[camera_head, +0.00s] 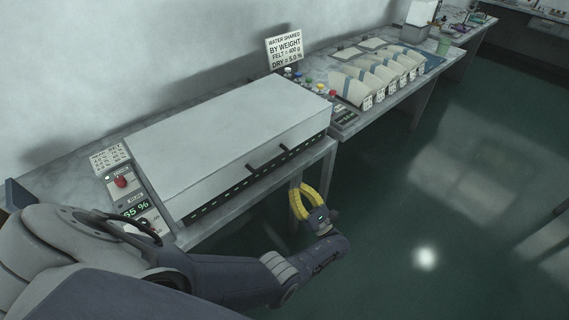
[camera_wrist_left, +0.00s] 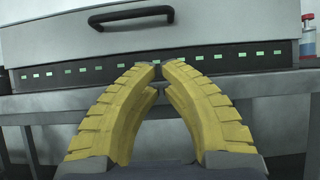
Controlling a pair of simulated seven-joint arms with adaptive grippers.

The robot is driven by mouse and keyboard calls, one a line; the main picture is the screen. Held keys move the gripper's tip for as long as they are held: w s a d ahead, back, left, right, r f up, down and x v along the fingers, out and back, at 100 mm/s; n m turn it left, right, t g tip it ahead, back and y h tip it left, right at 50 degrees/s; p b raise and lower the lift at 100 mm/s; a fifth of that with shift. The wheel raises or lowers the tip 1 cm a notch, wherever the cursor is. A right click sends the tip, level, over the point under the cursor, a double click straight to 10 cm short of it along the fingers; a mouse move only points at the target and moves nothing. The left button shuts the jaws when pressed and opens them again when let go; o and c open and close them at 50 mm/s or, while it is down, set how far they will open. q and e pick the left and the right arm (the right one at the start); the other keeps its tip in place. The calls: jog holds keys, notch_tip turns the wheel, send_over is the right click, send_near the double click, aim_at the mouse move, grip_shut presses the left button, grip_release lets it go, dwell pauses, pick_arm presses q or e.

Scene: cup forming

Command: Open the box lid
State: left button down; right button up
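The box (camera_head: 225,130) is a long, pale grey case on the bench, and its lid lies flat and closed. A handle with dark mounts (camera_head: 283,148) is on the lid's front face. In the left wrist view the handle (camera_wrist_left: 131,15) crosses the top, left of centre, above a dark strip with green marks (camera_wrist_left: 95,70). My left gripper (camera_head: 304,187) is in front of the bench, below and apart from the handle. Its yellow curved fingers also show in the left wrist view (camera_wrist_left: 160,66), tips nearly meeting with nothing held. My right gripper is out of view.
A control panel with a red button (camera_head: 121,182) and a display stands left of the box. Another panel (camera_head: 343,117), a sign (camera_head: 285,48) and a row of pale curved pieces (camera_head: 375,75) are to its right. The floor in front is clear.

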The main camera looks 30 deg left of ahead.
pick_arm(q)
send_near(275, 146)
jog(key=a+f, duration=0.1)
jog(key=w+a+f, duration=0.1)
jog(key=a, duration=0.1)
jog(key=shift+a+f, duration=0.1)
jog(key=shift+f, duration=0.3)
jog(key=shift+w+a+r, duration=0.1)
jog(key=shift+a+r, duration=0.05)
jog(key=shift+r, duration=0.7)
jog(key=shift+w+a+r, duration=0.1)
jog(key=shift+a+r, duration=0.05)
jog(key=shift+r, duration=0.65)
jog(key=shift+r, duration=0.1)
jog(key=shift+s+d+r+h, duration=0.15)
jog(key=shift+r+h, duration=0.15)
jog(key=shift+r, duration=0.6)
